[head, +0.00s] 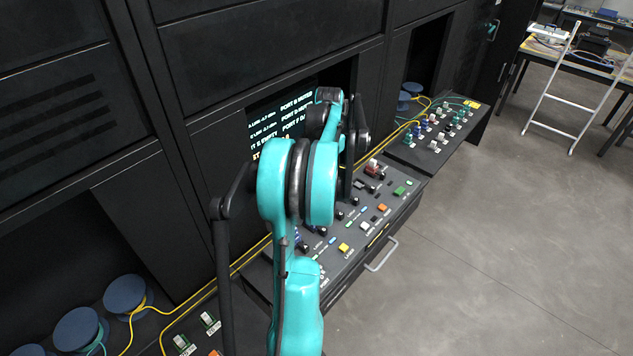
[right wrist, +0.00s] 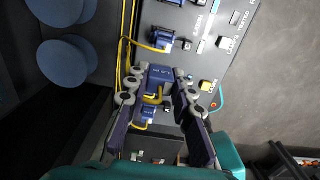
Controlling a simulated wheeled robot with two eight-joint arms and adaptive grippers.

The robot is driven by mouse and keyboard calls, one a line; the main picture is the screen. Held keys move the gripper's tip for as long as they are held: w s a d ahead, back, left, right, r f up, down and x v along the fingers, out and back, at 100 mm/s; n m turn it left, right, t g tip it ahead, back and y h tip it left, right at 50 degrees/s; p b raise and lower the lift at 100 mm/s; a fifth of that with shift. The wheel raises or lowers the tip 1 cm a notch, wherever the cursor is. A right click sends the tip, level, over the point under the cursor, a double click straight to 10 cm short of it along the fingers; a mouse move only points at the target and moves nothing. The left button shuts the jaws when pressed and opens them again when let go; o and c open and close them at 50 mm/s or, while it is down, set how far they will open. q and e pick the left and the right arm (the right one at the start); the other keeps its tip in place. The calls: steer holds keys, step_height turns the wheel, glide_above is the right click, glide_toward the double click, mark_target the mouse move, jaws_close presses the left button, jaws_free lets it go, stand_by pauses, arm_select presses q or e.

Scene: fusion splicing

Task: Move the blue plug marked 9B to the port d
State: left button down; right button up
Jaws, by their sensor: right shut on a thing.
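My right gripper (right wrist: 159,84) shows in the right wrist view, its two fingers on either side of a blue plug (right wrist: 160,74), shut on it. The pale marking on this plug is too small to read. A second blue plug (right wrist: 148,113) with a yellow cable is close by, and a third blue plug (right wrist: 161,39) sits on the panel above. In the head view my teal arm covers part of the port panel (head: 345,262) and hides the held plug. The port labels, d included, cannot be read. My left gripper is not in view.
A dark screen (head: 262,122) with white port text stands behind the panel. Yellow cables (head: 252,256) run along the panel's back edge. Blue spools (head: 76,328) sit at lower left. A second panel (head: 438,135) with several plugs lies further right.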

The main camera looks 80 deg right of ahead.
steer(key=s+d+p, duration=0.1)
steer(key=s+d, duration=0.5)
steer(key=d, duration=0.2)
steer(key=shift+p, duration=0.3)
steer(key=shift+f, duration=0.1)
steer(key=shift+f+b, duration=2.8)
steer(key=shift+f, duration=1.7)
steer(key=shift+f+b, duration=0.35)
steer(key=shift+f, duration=0.25)
steer(key=o, duration=1)
steer(key=shift+r, duration=0.1)
step_height(320, 180, up, 12)
